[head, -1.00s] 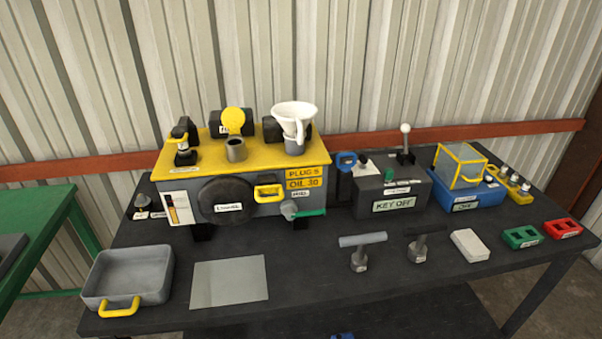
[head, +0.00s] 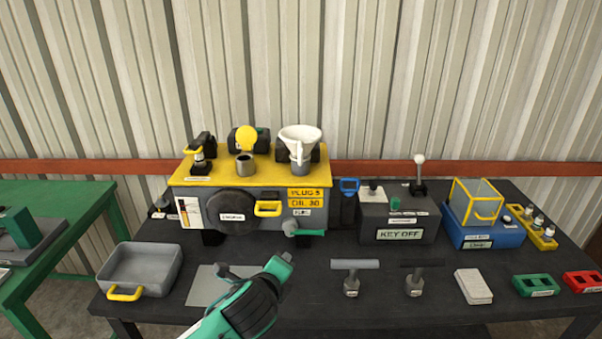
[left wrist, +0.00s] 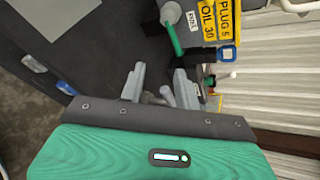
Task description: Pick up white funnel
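The white funnel (head: 300,134) stands upright in a grey neck at the right end of the yellow top of the engine box (head: 240,211). Its handle faces the front. My left gripper, on a green and black arm (head: 252,306), is over the front of the table, lower than the funnel and to its left, well apart from it. In the left wrist view my left gripper (left wrist: 160,76) has its two grey fingers spread, and I see nothing held between them. I cannot clearly make out the funnel in that view. My right gripper is in no view.
A grey tray (head: 139,268) stands at the left. Two T-handled tools (head: 352,284), a white block (head: 473,286) and green (head: 536,285) and red (head: 583,282) holders line the front right. A key box (head: 398,222) and blue-based box (head: 483,234) stand behind them.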

